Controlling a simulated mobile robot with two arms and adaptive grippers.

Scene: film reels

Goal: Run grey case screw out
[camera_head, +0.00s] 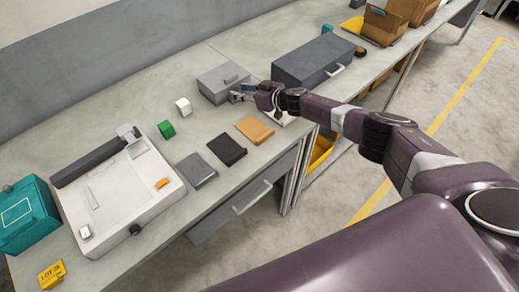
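A small grey case (212,85) stands on the bench, left of a larger dark grey box. It has a small raised part on its lid, and its lid looks closed. My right gripper (237,97) is at the front right corner of the small case, very close to it or touching it. The fingers are too small to tell whether they are open or shut. I cannot make out a screw; the gripper may hide it. My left gripper is not in view.
A dark grey box (300,64) with a handle stands right of the gripper. A pale object (281,119) lies partly under my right arm. White (184,106) and green (167,129) blocks, flat pads (227,149) and a white machine (120,205) are to the left.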

